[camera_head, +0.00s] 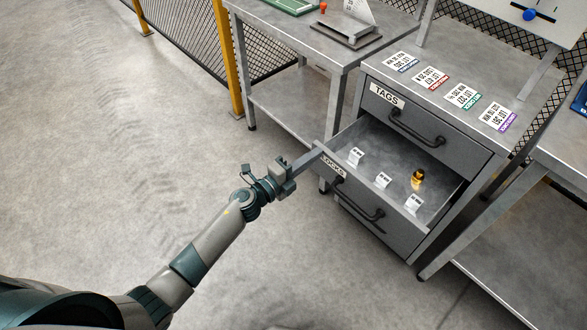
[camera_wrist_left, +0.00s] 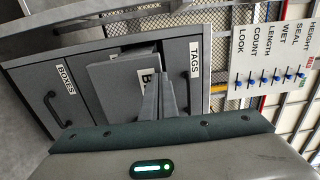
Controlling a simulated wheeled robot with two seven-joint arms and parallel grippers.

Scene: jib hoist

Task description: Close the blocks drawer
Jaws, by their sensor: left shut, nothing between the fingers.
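The blocks drawer (camera_head: 393,228) is the middle drawer of a grey metal cabinet and is pulled out. Its label is partly covered by my left gripper, leaving "LOCKS" readable. A dark bar handle (camera_head: 358,206) is on its front. Small white cards and a yellow-and-black piece (camera_head: 418,178) are inside. My left gripper (camera_head: 317,149) is shut and empty at the front panel's left end; I cannot tell if it touches. In the left wrist view the fingers (camera_wrist_left: 159,97) are together in front of the drawer front (camera_wrist_left: 117,79), hiding most of its label. My right gripper is out of view.
The tags drawer (camera_head: 440,150) above is shut, and several lot cards (camera_head: 431,78) lie on the cabinet top. The boxes drawer (camera_wrist_left: 63,89) shows in the left wrist view. A metal table (camera_head: 290,32) stands to the left. The floor at left is clear.

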